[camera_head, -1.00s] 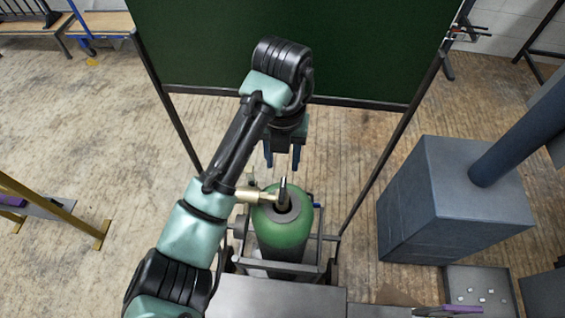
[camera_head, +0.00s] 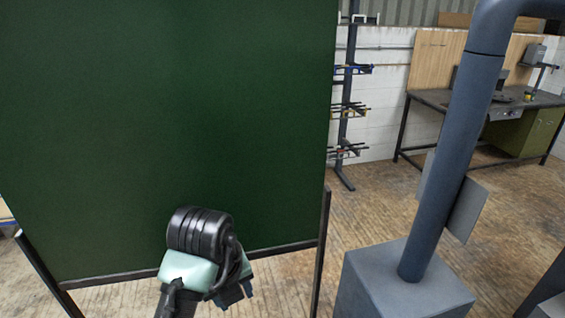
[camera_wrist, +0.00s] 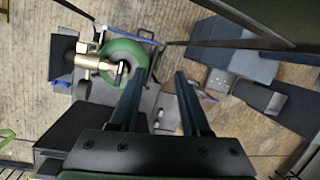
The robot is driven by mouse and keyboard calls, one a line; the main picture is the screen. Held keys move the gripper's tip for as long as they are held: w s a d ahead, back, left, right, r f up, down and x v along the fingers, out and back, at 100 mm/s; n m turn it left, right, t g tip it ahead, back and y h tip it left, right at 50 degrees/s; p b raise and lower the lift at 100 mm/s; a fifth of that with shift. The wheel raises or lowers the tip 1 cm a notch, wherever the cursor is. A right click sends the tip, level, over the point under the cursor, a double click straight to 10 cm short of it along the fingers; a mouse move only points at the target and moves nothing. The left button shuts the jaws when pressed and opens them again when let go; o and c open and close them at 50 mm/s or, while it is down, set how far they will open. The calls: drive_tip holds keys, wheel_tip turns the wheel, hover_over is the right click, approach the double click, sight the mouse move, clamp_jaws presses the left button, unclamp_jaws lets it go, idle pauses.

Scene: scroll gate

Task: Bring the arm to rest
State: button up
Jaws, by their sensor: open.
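My arm reaches up into the lower part of the head view, with its black and pale green wrist in front of a dark green screen. My gripper (camera_wrist: 157,88) shows in the wrist view with its two dark fingers apart and nothing between them. In the head view the fingers are mostly hidden behind the wrist. A green gas cylinder (camera_wrist: 117,50) with a brass valve (camera_wrist: 95,62) stands below the gripper, to the left of the fingers in the wrist view. The fingers appear apart from it.
The green screen (camera_head: 160,130) on dark posts stands close beyond my arm. A grey-blue block (camera_head: 400,288) with a thick pipe (camera_head: 455,150) stands at right. A workbench (camera_head: 490,105) and a rack (camera_head: 347,100) are farther back. Floor is open between them.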

drive_tip(key=w+d+r+n+t+h+b, duration=0.2)
drive_tip(key=w+d+r+n+t, duration=0.5)
drive_tip(key=d+r, duration=0.3)
wheel_tip(320, 180, up, 14)
drive_tip(key=d+n+t+b, duration=0.2)
drive_tip(key=d+n+t, duration=0.1)
drive_tip(key=n+t, duration=0.35)
drive_tip(key=s+a+r+n+t+y+b, duration=0.2)
drive_tip(key=s+r+n+t, duration=0.8)
drive_tip(key=s+r+n, duration=0.6)
drive_tip(key=shift+s+a+r+n+b, duration=0.25)
drive_tip(key=shift+s+a+n+b, duration=0.1)
drive_tip(key=shift+s+a+b, duration=0.55)
drive_tip(key=shift+s+d, duration=0.1)
drive_tip(key=shift+d, duration=0.1)
